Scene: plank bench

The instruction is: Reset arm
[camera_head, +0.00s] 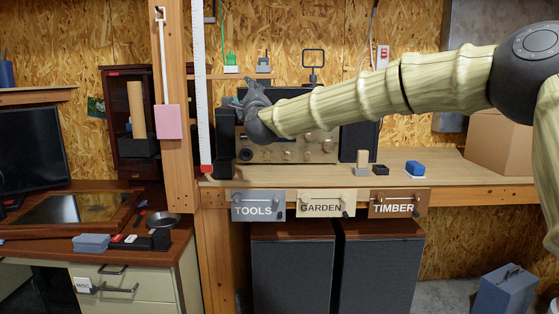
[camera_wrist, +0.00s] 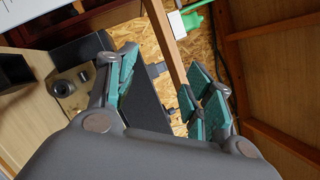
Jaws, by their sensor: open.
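My gripper (camera_head: 252,100) is at the end of my outstretched arm, in front of the stereo unit above the plank bench in the head view. In the wrist view my gripper (camera_wrist: 158,92) has its teal-padded fingers spread apart with nothing between them. Beyond the fingers are a dark box-like object (camera_wrist: 135,110) and the chipboard wall. My arm crosses the head view from the upper right and hides part of the stereo unit (camera_head: 288,152).
A wooden post (camera_head: 178,200) stands left of my gripper. TOOLS, GARDEN and TIMBER labels (camera_head: 320,204) hang along the bench front.

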